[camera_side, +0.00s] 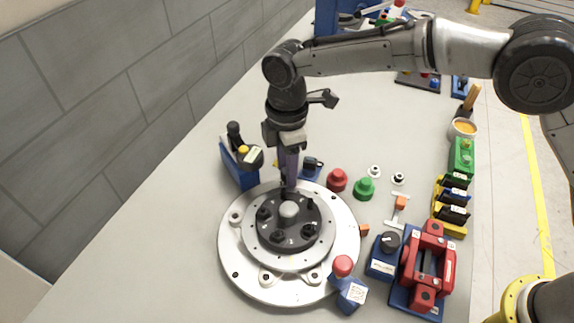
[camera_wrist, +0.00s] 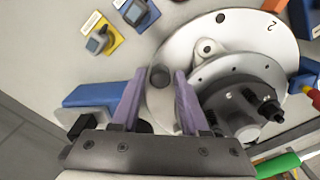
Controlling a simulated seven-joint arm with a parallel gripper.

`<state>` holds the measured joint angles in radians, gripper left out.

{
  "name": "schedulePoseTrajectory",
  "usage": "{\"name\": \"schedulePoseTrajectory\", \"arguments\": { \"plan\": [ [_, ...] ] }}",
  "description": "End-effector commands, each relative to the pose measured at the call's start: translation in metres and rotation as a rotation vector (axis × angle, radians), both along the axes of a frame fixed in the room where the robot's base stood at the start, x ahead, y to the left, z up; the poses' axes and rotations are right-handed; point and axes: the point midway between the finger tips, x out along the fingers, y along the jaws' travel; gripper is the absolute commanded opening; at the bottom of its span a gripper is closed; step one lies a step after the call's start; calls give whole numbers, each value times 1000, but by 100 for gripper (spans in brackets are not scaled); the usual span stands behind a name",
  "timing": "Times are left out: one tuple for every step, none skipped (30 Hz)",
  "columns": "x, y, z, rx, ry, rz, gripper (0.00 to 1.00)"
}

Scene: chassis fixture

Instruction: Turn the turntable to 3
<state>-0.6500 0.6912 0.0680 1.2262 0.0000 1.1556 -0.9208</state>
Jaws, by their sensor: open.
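The turntable is a wide silver disc (camera_side: 236,262) with a raised plate and a black hub with several black pegs and a grey centre knob (camera_side: 289,210). Small marks on the hub are too small to read surely. In the wrist view, the silver disc (camera_wrist: 158,112) carries a printed 2 near its upper right edge. My gripper (camera_side: 289,188) is down at the far side of the hub. That peg is mostly hidden in the side view.
A blue block with a red knob (camera_side: 342,266) stands against the disc's front right edge. A blue stand with a black tool (camera_side: 238,170) is left of my gripper. Red (camera_side: 337,180) and green (camera_side: 364,189) parts and a red vise (camera_side: 428,266) lie to the right. The table's left front is clear.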

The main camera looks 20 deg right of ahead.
Motion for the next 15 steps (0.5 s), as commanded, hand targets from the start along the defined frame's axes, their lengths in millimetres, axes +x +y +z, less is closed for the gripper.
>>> {"name": "schedulePoseTrajectory", "arguments": {
  "plan": [
    [0,0,0,0,0,0,44],
    [0,0,0,0,0,0,41],
    [0,0,0,0,0,0,34],
    [0,0,0,0,0,0,28],
    [0,0,0,0,0,0,23],
    [0,0,0,0,0,0,16],
    [0,0,0,0,0,0,10],
    [0,0,0,0,0,0,5],
    [0,0,0,0,0,0,0],
    [0,0,0,0,0,0,0],
    [0,0,0,0,0,0,0],
    [0,0,0,0,0,0,0],
    [0,0,0,0,0,0,0],
    [0,0,0,0,0,0,0],
    [0,0,1,0,0,0,0]
  ]
}}
